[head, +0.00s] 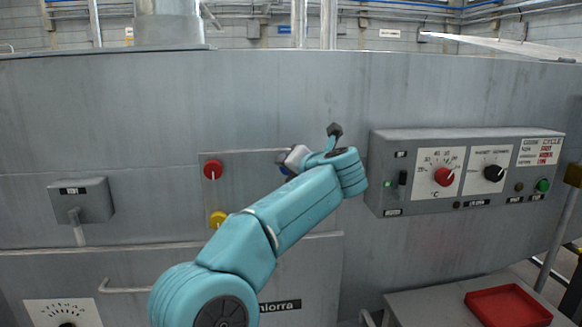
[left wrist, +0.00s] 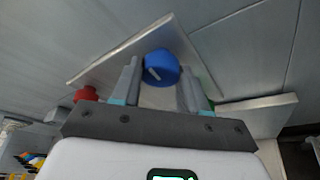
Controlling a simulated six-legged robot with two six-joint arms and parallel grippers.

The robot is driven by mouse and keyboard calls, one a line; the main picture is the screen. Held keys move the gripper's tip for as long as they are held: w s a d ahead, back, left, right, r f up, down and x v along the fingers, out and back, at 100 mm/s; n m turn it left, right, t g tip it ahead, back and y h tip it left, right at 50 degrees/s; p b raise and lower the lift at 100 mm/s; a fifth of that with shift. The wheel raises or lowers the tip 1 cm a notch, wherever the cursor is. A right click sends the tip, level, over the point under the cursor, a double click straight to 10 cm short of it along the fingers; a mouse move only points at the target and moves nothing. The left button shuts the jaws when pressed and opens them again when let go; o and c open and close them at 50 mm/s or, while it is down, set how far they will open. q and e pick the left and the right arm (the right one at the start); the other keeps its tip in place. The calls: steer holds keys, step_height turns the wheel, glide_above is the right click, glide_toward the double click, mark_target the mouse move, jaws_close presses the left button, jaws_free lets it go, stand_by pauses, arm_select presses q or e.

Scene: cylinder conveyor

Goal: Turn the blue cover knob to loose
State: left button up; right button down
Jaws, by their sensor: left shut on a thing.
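The blue cover knob (left wrist: 160,66) is round, with a light line mark on its face, on a grey metal plate (left wrist: 110,62) in the left wrist view. My left gripper (left wrist: 160,82) has one finger on each side of it and is shut on it. In the head view only a small blue edge of the knob (head: 284,169) shows beside my left gripper (head: 296,158), and my teal arm hides much of the plate (head: 240,164). My right gripper is in neither view.
A red knob (head: 213,169) and a yellow knob (head: 218,218) are on the same plate. A control box (head: 425,202) with dials is at the right. A lever box (head: 82,200) is at the left. A red tray (head: 508,305) sits at the lower right.

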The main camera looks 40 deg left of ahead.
arm_select(q)
steer(key=shift+n, duration=0.3)
stand_by(0.4)
steer(key=o, duration=1.1)
steer(key=shift+c, duration=0.2)
steer(key=shift+d, duration=0.15)
steer(key=b+v, duration=0.1)
steer(key=v, duration=1.5)
steer(key=shift+s+r, duration=0.2)
